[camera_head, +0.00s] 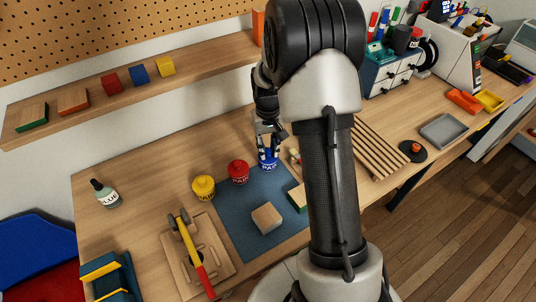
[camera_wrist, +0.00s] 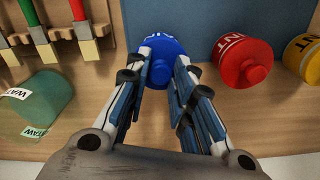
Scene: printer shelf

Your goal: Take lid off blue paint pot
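The blue paint pot (camera_head: 268,161) stands upright at the back edge of the blue mat (camera_head: 237,215), with the red pot to its left. In the wrist view, its blue lid with a round knob (camera_wrist: 160,73) faces the camera. My gripper (camera_head: 268,142) points down right over the blue pot. In the wrist view, my gripper's fingers (camera_wrist: 164,62) are spread, one on each side of the lid. I cannot tell whether the fingertips touch the lid. The lid looks seated on the pot.
The red pot (camera_wrist: 242,62) and yellow pot (camera_wrist: 304,57) stand on one side. A rack of brushes (camera_wrist: 85,40) and a translucent green water jar (camera_wrist: 42,101) are on the other. A wooden block (camera_head: 267,218) and a hammer (camera_head: 193,252) lie nearer the front.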

